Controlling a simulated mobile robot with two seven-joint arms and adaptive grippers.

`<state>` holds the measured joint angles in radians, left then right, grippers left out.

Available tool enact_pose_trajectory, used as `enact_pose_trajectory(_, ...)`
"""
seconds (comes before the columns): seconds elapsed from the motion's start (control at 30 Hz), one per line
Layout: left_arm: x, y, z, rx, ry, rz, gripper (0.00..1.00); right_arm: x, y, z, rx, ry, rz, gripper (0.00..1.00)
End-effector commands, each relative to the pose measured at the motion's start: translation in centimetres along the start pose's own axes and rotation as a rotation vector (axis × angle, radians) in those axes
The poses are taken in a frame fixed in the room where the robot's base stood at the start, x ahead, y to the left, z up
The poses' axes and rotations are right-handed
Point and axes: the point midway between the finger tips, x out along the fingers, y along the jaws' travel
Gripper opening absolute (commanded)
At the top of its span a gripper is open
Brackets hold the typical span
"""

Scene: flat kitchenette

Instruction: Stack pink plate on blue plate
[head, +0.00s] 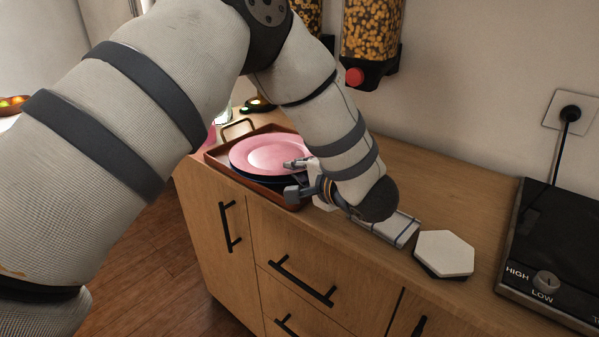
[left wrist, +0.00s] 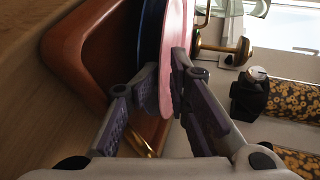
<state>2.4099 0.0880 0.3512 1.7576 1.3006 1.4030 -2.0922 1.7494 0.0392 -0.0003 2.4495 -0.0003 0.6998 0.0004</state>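The pink plate (head: 265,152) lies flat over the dark blue plate (head: 262,177) at the brown tray, so most of the blue plate is hidden. In the left wrist view the pink plate (left wrist: 171,85) and the blue plate (left wrist: 149,40) show nearly edge-on, side by side. My left gripper (head: 291,178) is at the plate's right, near edge. In the left wrist view its fingers (left wrist: 165,72) converge on both faces of the pink rim, shut on it. Whether the plates touch is hard to tell. My right gripper is not in view.
The brown tray (head: 212,158) has a raised rim and a metal handle. A white hexagonal block (head: 444,253) and a hob (head: 553,262) are to the right on the counter. Cereal dispensers (head: 371,30) hang on the wall behind. The back counter (head: 450,182) is clear.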

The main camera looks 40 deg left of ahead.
Motion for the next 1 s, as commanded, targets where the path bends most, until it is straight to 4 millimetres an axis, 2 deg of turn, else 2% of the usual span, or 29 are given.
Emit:
enact_pose_trajectory(0.07,-0.8,0.5,0.0,0.007,0.0,0.01,0.25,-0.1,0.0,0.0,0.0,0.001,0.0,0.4)
enact_pose_trajectory(0.3,-7.1,0.1,0.0,0.004,0.004,0.005,0.25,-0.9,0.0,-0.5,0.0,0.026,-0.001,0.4)
enact_pose_trajectory(0.5,-11.0,0.1,0.0,0.002,0.002,0.004,0.25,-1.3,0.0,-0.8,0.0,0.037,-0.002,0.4)
enact_pose_trajectory(0.63,-11.9,0.1,0.0,0.003,0.0,0.004,0.25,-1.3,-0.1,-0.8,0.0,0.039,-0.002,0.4)
enact_pose_trajectory(1.0,-12.0,0.1,0.0,0.003,-0.001,0.004,0.25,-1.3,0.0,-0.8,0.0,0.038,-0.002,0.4)
